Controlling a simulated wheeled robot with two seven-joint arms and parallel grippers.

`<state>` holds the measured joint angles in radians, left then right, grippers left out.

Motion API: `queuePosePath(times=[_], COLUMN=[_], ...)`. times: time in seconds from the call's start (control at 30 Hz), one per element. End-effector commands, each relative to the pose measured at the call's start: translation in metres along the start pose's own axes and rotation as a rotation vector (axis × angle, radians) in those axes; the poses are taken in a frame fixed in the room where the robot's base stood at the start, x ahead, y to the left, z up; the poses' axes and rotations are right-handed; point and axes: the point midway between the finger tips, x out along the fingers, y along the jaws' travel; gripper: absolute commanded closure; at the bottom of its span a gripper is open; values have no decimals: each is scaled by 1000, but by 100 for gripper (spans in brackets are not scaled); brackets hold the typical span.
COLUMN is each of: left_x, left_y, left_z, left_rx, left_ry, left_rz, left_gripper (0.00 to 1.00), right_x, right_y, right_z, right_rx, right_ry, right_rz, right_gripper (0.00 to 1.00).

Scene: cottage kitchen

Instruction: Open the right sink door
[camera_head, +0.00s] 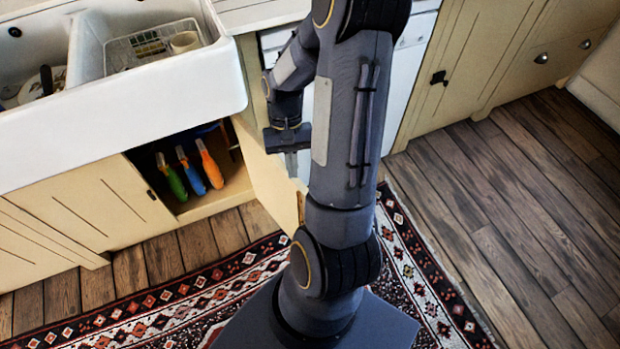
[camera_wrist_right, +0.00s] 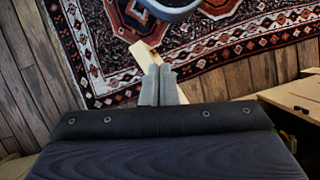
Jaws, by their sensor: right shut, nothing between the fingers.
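The right sink door (camera_head: 265,175) is a cream panel, swung out from the cabinet below the white sink. In the right wrist view, the shut fingertips (camera_wrist_right: 159,70) lie over a pale wooden strip (camera_wrist_right: 143,53), probably the door's edge. My arm hides part of the door's right side. My left gripper is not in view.
The left sink door (camera_head: 95,205) is closed. The white sink (camera_head: 140,110) overhangs the cabinet, with a dish rack (camera_head: 140,47) in it. A patterned rug (camera_head: 410,265) covers the floor around my base. Bare floorboards (camera_head: 520,200) lie clear at the right.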

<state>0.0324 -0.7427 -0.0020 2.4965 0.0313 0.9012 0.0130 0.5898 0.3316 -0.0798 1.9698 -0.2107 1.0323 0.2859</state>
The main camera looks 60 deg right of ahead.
Motion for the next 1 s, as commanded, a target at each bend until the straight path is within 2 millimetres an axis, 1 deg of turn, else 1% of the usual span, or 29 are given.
queuePosePath(times=[0.03, 0.1, 0.2, 0.3, 0.33, 0.4, 0.47, 0.57, 0.9, 0.97, 1.0], left_x=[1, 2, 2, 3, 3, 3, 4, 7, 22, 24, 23], left_y=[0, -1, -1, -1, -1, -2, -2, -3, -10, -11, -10], left_z=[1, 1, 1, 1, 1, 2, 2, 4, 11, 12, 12], left_rx=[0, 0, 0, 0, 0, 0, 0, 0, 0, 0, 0], left_ry=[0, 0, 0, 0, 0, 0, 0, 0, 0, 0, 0], left_rz=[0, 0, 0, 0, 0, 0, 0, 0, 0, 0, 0], left_gripper=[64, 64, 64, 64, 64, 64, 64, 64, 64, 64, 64], right_x=[-7, -17, -29, -36, -38, -37, -33, -20, 48, 58, 57], right_y=[28, 56, 89, 109, 112, 116, 116, 111, 88, 84, 78], right_z=[-8, -14, -19, -21, -21, -22, -23, -26, -40, -42, -39], right_rx=[233, 499, 780, 942, 971, 1006, 1015, 1012, 1008, 1007, 1004], right_ry=[6, 9, 16, 21, 22, 23, 21, 18, 16, 17, 21], right_rz=[-85, -188, -302, -370, -384, -399, -403, -401, -399, -399, -400], right_gripper=[100, 100, 100, 100, 100, 100, 100, 100, 100, 100, 100])
